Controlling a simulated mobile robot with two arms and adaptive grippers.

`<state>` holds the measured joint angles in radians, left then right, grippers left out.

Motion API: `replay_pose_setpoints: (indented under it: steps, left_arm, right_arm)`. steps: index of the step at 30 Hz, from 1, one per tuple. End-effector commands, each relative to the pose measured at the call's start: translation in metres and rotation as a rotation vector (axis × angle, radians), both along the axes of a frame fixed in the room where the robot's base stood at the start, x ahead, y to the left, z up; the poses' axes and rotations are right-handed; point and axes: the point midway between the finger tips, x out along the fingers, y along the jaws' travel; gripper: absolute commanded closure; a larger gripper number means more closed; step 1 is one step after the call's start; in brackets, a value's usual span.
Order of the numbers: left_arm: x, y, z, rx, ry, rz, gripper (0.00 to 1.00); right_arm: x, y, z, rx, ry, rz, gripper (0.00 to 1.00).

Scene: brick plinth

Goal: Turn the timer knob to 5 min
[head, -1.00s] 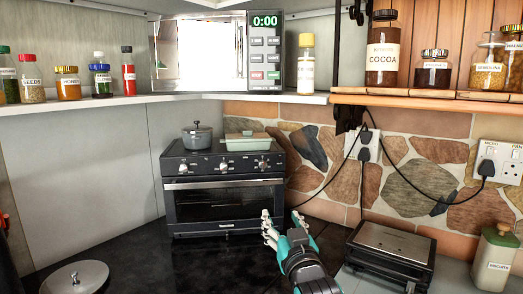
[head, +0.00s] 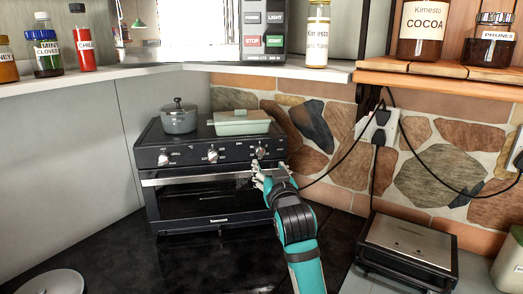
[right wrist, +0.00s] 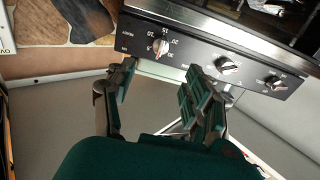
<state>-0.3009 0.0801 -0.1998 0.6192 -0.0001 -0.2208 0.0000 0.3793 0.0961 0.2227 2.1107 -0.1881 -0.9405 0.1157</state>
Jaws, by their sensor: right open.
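The toaster oven (head: 215,200) stands on the dark worktop with three knobs along its front panel. The timer knob (head: 260,153) is the rightmost in the head view. In the right wrist view, which looks upside down, the timer knob (right wrist: 159,47) is at the left with minute numbers around it; its exact setting is too small to read. My right gripper (head: 264,173) is just below and in front of the timer knob. In the right wrist view its fingers (right wrist: 162,90) are spread and empty, apart from the knob. My left gripper is not in view.
A grey pot (head: 179,119) and a pale green lidded dish (head: 241,122) sit on the oven. The oven door handle (head: 200,179) runs below the knobs. A grill press (head: 408,248) stands at the right. Dark worktop (head: 130,262) is free at the front left.

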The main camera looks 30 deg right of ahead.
Motion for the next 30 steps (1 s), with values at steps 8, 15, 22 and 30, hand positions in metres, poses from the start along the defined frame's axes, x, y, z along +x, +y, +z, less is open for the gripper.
replay_pose_setpoints:
  steps: [8,15,22,30]
  left_arm:
    - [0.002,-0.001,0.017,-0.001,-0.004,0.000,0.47]
    - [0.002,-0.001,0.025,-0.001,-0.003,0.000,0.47]
    - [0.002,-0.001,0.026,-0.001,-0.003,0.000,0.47]
    - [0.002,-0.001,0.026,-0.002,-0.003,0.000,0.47]
  right_arm:
    - [0.057,-0.024,0.003,0.001,0.001,0.000,0.47]
    - [0.089,-0.037,0.002,0.000,0.000,0.000,0.47]
    - [0.098,-0.040,0.000,0.001,0.000,0.001,0.47]
    - [0.098,-0.040,0.000,0.001,-0.001,0.001,0.54]
